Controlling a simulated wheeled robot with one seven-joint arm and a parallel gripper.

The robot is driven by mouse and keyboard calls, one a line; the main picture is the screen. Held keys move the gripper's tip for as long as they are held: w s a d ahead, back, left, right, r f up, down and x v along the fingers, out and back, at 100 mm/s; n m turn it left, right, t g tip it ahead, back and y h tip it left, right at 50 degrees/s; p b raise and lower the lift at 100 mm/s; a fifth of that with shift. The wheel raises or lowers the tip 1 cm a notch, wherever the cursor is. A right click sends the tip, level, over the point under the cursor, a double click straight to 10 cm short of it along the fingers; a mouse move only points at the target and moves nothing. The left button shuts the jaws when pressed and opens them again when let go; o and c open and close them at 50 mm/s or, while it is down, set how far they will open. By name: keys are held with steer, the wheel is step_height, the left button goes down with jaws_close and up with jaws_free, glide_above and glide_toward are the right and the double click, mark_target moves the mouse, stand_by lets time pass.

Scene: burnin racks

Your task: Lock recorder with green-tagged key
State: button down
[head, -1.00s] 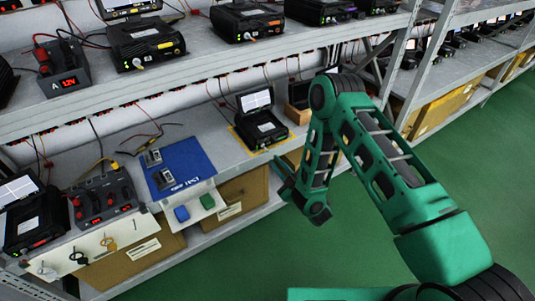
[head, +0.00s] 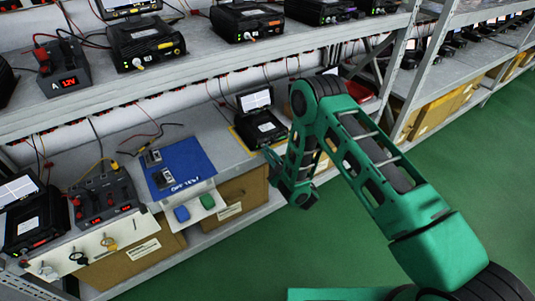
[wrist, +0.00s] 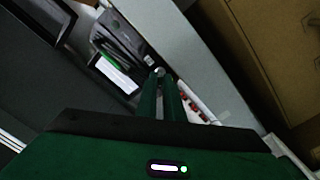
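The recorder (head: 262,130) is a black case with a raised screen lid, on the lower shelf inside a yellow outline. It also shows dark and close in the wrist view (wrist: 118,38). My gripper (head: 269,153) is at the recorder's front right corner. In the wrist view its two dark green fingers (wrist: 161,80) are nearly together, around a small grey metal piece that looks like a key (wrist: 160,71). No tag can be made out on it. I cannot tell whether it touches the recorder.
A white panel with hanging keys (head: 79,257) is at lower left. A blue tag (head: 182,213) and a green tag (head: 207,201) are on the shelf front by a blue mat (head: 178,165). The upper shelf (head: 200,62) overhangs. The green floor is clear.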

steer(key=shift+f+n, duration=0.1)
steer(key=shift+n, duration=0.6)
steer(key=c, duration=2.3)
jaws_free()
steer(key=shift+o, duration=0.2)
steer(key=v, duration=1.1)
steer(key=shift+w, duration=0.15)
